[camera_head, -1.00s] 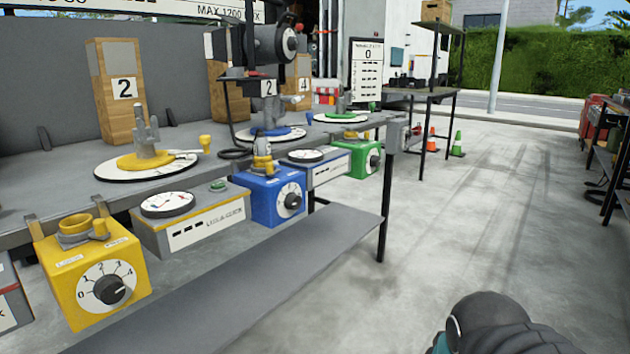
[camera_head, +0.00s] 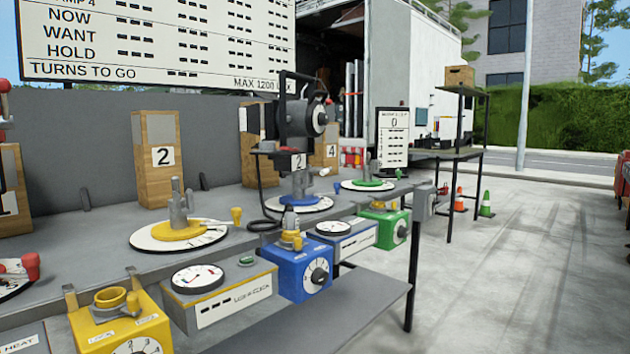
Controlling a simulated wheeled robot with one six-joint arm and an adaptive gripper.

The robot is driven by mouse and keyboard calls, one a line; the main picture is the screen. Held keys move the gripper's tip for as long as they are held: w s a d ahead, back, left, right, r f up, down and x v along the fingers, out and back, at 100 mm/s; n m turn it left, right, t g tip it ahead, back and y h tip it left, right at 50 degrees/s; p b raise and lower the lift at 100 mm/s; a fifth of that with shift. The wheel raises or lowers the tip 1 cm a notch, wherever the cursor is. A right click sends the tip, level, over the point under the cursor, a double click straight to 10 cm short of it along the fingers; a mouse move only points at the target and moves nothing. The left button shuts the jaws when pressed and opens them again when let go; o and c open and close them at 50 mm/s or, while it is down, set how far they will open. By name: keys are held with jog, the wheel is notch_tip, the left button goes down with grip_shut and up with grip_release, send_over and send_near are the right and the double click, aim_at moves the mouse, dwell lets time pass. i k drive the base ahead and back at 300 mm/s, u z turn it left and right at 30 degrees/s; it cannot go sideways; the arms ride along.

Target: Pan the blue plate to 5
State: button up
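The blue plate (camera_head: 299,199) sits on a white marked dial disc (camera_head: 272,205) on the grey bench, right of the yellow one. A black lamp head (camera_head: 300,118) stands on a mount over it, with a "2" tag below the head. The marks on its disc are too small to read from here. A blue box with a black knob (camera_head: 320,275) hangs at the bench front below it. My gripper is not in view.
A yellow plate (camera_head: 178,232) and a green plate (camera_head: 369,182) stand on either side. Gauge boxes and a yellow control box (camera_head: 120,325) line the bench front. A lower shelf (camera_head: 330,315) juts out. Open concrete floor (camera_head: 520,280) lies to the right.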

aim_at(298, 198)
jog(key=z, duration=0.3)
jog(key=i, duration=0.95)
jog(key=z, duration=0.2)
